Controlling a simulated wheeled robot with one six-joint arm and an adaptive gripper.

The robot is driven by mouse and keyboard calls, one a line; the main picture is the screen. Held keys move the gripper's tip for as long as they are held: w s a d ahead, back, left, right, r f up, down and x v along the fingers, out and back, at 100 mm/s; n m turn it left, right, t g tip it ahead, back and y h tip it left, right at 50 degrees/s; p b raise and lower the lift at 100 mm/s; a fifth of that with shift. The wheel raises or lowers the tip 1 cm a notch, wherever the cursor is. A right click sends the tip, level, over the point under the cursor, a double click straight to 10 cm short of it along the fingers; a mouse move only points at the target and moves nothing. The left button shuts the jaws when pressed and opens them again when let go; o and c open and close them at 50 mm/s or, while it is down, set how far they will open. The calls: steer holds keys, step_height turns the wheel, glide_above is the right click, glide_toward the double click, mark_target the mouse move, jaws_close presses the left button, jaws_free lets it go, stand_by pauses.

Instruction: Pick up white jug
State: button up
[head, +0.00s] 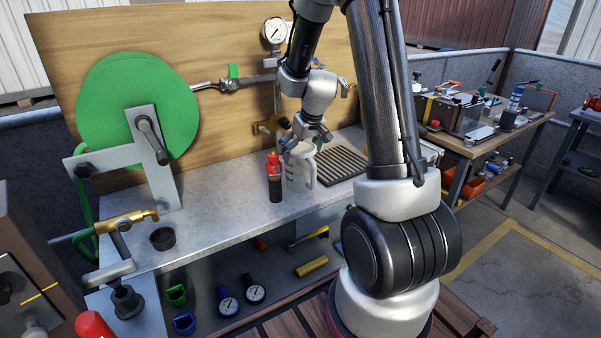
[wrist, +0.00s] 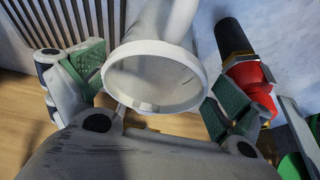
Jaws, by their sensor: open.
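The white jug (head: 300,168) stands upright on the grey bench top, with its handle toward the right in the head view. My gripper (head: 308,140) is just above and around its top, pointing down. In the wrist view, the round rim of the jug (wrist: 157,78) lies between the two green-padded fingers of my gripper (wrist: 155,95). The fingers are spread, one on each side of the jug, with a gap visible at the left. Whether the right finger touches the jug I cannot tell. The jug's lower part is hidden in the wrist view.
A red-and-black bottle (head: 274,178) stands close to the jug's left; in the wrist view the bottle (wrist: 243,65) is near the right finger. A slatted drain rack (head: 343,165) lies to the right. A pressure gauge (head: 275,31) and piping are behind.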

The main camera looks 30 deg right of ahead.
steer(key=x, duration=0.4)
steer(key=shift+d+f, duration=0.15)
steer(key=shift+f, duration=0.1)
steer(key=c, duration=0.9)
steer(key=shift+r, duration=0.15)
